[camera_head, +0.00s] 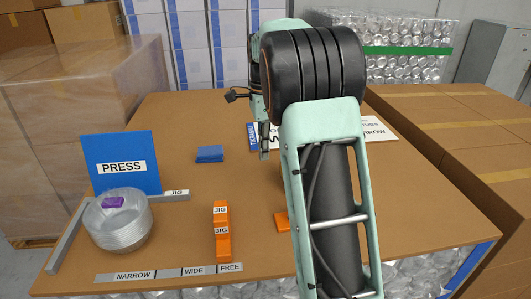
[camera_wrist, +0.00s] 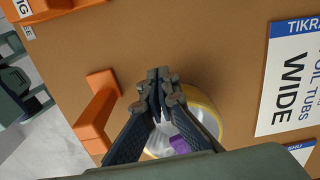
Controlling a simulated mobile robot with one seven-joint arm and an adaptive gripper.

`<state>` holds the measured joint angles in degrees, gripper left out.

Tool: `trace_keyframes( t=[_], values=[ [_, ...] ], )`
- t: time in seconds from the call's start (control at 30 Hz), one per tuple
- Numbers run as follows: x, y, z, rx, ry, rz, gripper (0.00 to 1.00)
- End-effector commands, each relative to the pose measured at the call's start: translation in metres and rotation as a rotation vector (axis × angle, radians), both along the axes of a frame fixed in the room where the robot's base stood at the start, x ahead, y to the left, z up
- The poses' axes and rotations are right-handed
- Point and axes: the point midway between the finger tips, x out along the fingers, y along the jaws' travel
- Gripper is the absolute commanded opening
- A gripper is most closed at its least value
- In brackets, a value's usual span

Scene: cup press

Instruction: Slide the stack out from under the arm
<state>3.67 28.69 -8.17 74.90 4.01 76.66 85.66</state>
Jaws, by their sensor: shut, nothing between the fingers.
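In the wrist view a round tub or stack with a yellowish rim (camera_wrist: 213,112) stands on the table, with clear material and a purple piece (camera_wrist: 180,145) inside it. My gripper (camera_wrist: 160,78) is shut and empty, its fingers in front of this stack and hiding part of it. Whether they touch it I cannot tell. An orange bracket (camera_wrist: 97,108) lies close to the left of the stack. In the head view my own arm hides this stack; only a corner of the orange bracket (camera_head: 282,221) shows beside my arm.
At the table's left, a stack of clear tubs (camera_head: 120,228) with a purple piece stands by the blue PRESS panel (camera_head: 121,165) and grey rails (camera_head: 66,238). An orange JIG block (camera_head: 221,238) and a blue block (camera_head: 209,154) stand apart. A WIDE sign (camera_wrist: 291,80) lies right.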

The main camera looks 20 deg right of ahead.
Motion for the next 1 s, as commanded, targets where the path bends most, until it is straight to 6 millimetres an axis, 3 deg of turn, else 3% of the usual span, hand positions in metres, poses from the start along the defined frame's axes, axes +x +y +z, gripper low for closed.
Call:
trace_keyframes(
  t=[0.33, 0.6, 1.0],
  values=[
    [-0.001, 0.000, -0.075, 0.001, 0.005, 0.002, 0.00],
    [-0.005, -0.033, -0.074, 0.000, 0.001, 0.001, 0.00],
    [-0.005, -0.039, -0.075, 0.000, 0.001, 0.003, 0.00]
  ],
)
